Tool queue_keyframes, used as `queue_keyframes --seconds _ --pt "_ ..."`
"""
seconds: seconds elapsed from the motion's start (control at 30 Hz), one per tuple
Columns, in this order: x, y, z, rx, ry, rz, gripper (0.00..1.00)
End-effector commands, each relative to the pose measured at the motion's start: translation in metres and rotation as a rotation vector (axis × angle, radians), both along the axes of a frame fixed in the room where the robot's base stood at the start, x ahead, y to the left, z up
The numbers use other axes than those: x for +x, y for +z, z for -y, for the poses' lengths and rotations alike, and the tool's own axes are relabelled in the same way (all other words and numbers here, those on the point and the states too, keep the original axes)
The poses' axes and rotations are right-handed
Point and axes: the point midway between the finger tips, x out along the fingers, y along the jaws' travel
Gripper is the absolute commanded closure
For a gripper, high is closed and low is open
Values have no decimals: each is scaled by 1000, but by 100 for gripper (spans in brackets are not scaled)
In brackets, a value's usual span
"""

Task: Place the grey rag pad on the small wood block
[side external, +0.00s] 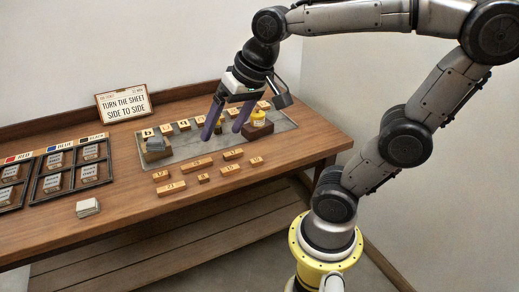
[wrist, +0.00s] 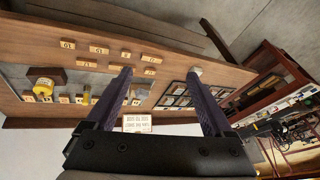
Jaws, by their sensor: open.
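The fingers also show in the wrist view (wrist: 160,78).
Lettered blocks (side external: 183,125) line the tray's back. A pale stack (side external: 88,207) lies at the front left, near dark-framed racks (side external: 72,169). A sign (side external: 123,103) stands behind. The front right table is clear.

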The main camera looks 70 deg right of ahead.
Motion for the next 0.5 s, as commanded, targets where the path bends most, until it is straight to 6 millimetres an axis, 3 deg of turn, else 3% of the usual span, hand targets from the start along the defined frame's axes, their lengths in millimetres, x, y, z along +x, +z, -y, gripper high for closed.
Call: queue_keyframes --seconds 0.03,0.1,0.2,0.33,0.5 --pt "-20 -6 -4 -51 99 15 13" --pt "-41 -16 -7 -116 219 28 13" --pt "-61 -28 -9 -186 347 39 13" --pt "-74 -37 -9 -237 437 47 13" --pt "-77 -39 -9 -249 458 46 13"
